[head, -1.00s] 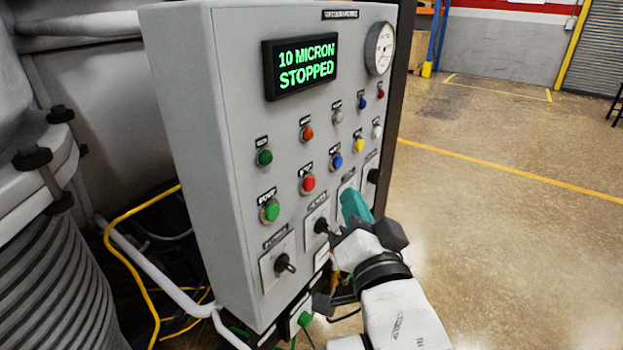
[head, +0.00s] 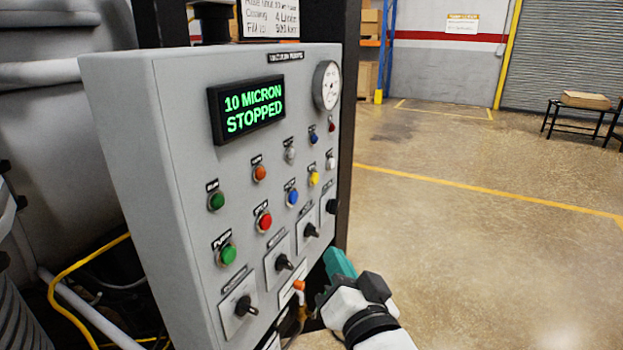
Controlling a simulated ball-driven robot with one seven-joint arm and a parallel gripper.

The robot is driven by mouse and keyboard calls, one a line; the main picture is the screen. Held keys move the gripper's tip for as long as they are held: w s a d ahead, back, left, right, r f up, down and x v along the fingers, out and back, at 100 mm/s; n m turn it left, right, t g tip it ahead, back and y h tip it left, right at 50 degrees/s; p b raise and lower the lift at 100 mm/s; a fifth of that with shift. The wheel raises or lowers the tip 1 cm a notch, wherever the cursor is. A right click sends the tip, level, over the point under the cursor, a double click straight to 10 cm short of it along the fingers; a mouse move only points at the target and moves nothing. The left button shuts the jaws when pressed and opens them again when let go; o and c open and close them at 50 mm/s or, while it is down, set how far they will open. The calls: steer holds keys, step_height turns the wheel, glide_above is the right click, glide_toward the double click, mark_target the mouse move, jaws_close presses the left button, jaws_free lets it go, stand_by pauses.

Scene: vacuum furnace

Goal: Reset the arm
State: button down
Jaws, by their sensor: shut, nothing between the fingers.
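My arm shows at the lower right of the head view, white with a teal section and dark joints. My gripper (head: 321,298) is the dark end at its left. It is shut and empty, just in front of the lower right of the grey control panel (head: 120,180). I cannot tell how far it is from the panel face. The display (head: 247,108) reads "10 MICRON STOPPED" in green. Rows of coloured buttons, including a red one (head: 264,221) and a green one (head: 226,254), sit above several black rotary switches (head: 283,263).
A yellow cable (head: 62,300) and pale pipes run at the lower left beside the panel. Open concrete floor (head: 480,250) with a yellow line lies to the right. A black bench (head: 575,127) with a box stands at the far right.

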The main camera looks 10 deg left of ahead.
steer(key=s+d+f+g+h, duration=0.3)
steer(key=s+d+f, duration=0.1)
steer(key=d+f, duration=0.55)
steer(key=s+d+f+g+h, duration=0.3)
steer(key=s+d+f+g, duration=0.1)
steer(key=d+f, duration=0.6)
steer(key=s+d+f+g, duration=0.3)
steer(key=s+f, duration=0.1)
steer(key=s, duration=0.4)
steer(key=s+d+f+n+g, duration=0.1)
steer(key=s+d+f+g, duration=0.2)
steer(key=s, duration=0.6)
steer(key=s+d+f+g+h, duration=0.1)
steer(key=s+d+f+g, duration=0.1)
steer(key=s+f, duration=0.4)
steer(key=shift+s+d+f+n+g, duration=0.35)
steer(key=shift+s+d+n+g, duration=0.1)
steer(key=shift+s, duration=0.8)
steer(key=shift+a, duration=0.1)
